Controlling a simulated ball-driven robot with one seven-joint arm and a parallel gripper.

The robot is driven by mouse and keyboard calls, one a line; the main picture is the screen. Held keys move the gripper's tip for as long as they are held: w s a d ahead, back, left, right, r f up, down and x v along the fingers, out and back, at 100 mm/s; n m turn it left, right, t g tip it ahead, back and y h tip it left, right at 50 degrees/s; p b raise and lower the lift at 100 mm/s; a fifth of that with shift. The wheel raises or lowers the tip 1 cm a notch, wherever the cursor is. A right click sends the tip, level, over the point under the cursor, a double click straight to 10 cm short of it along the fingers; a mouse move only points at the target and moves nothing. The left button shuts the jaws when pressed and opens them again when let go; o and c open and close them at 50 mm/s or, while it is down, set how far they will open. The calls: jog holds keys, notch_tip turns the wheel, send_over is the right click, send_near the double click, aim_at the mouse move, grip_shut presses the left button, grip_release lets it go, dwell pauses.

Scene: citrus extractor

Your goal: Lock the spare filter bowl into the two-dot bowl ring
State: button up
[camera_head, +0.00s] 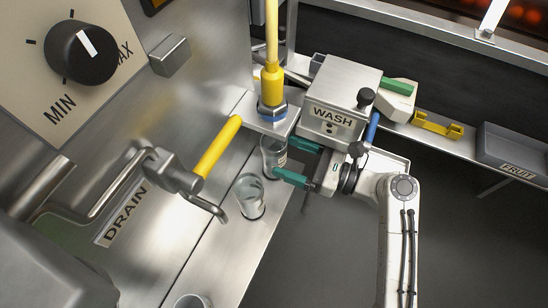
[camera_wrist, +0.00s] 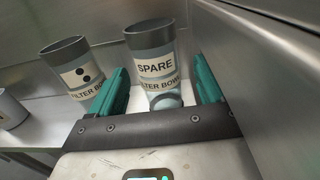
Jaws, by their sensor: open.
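The spare filter bowl (camera_wrist: 153,50), a clear cup labelled SPARE, stands upright between the teal fingers of my open gripper (camera_wrist: 160,90) in the wrist view. In the head view it is the clear bowl (camera_head: 270,153) just beyond my gripper (camera_head: 297,161), below the blue-and-steel fitting (camera_head: 272,111) under the yellow column. No two-dot mark is readable on that fitting, and I cannot tell whether the bowl touches it. Another filter bowl (camera_wrist: 66,66), marked with two dots, stands to its left in the wrist view; it appears to be the nearer bowl (camera_head: 251,197) in the head view.
A WASH box (camera_head: 340,95) stands close behind my gripper. A yellow-handled DRAIN lever (camera_head: 215,150) projects over the steel shelf at left. Another cup (camera_head: 193,300) stands at the front of the shelf. A FRUIT tray (camera_head: 515,150) is at far right.

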aim_at(274, 153)
jog(key=b+x, duration=0.1)
jog(key=x, duration=0.3)
jog(key=shift+s+a+f+b, duration=0.1)
jog(key=shift+a+f+b, duration=0.15)
jog(key=shift+b, duration=0.1)
jog(key=shift+r, duration=0.1)
jog(key=c, duration=1.1)
jog(key=shift+r+p, duration=0.2)
jog(key=shift+p, duration=0.1)
jog(key=shift+r, duration=0.15)
jog(key=s+d+p, duration=0.6)
jog(key=s+d, duration=0.4)
jog(key=s, duration=0.5)
jog(key=shift+p, duration=0.4)
